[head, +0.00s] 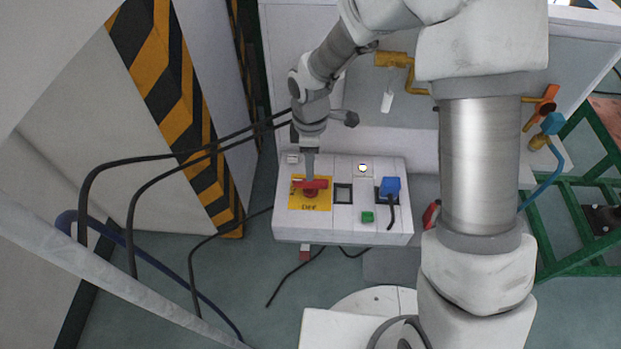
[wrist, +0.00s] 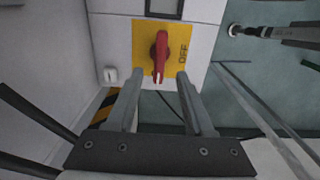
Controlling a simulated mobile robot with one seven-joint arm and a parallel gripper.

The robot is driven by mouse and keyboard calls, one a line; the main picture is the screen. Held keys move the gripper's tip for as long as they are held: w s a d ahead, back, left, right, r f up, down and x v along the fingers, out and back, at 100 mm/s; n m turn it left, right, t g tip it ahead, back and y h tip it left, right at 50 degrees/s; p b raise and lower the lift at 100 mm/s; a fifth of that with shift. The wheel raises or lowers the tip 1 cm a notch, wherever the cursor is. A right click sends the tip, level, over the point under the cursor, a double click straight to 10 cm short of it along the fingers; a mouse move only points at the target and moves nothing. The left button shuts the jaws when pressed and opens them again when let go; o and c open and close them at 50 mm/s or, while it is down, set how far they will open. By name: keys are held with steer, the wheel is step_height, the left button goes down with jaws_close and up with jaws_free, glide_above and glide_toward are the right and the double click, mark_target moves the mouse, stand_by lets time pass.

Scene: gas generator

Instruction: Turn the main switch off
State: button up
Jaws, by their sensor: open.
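The main switch is a red rotary handle (head: 311,185) on a yellow plate (head: 323,202), on the left of the white control box. In the wrist view the red handle (wrist: 160,56) stands on its yellow plate (wrist: 144,40), with "OFF" lettering to the right of the handle. The handle lies across the plate in the head view and points toward my fingers in the wrist view. My gripper (wrist: 156,82) is open, one finger to each side of the handle's lower end. I cannot tell whether the fingers touch it. In the head view my gripper (head: 309,178) is just above the handle, partly hiding it.
The white control box (head: 345,222) also carries a dark square window (head: 343,193), a blue plug (head: 390,187) with a cable and a green button (head: 367,217). Black cables hang at the left, near a yellow-and-black striped panel (head: 180,110). A green frame (head: 570,265) stands at the right.

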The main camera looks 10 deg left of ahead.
step_height(320, 180, down, 6)
steer(key=shift+f+b, duration=0.1)
steer(key=shift+b, duration=0.35)
steer(key=shift+c, duration=0.3)
jaws_close()
stand_by(1.0)
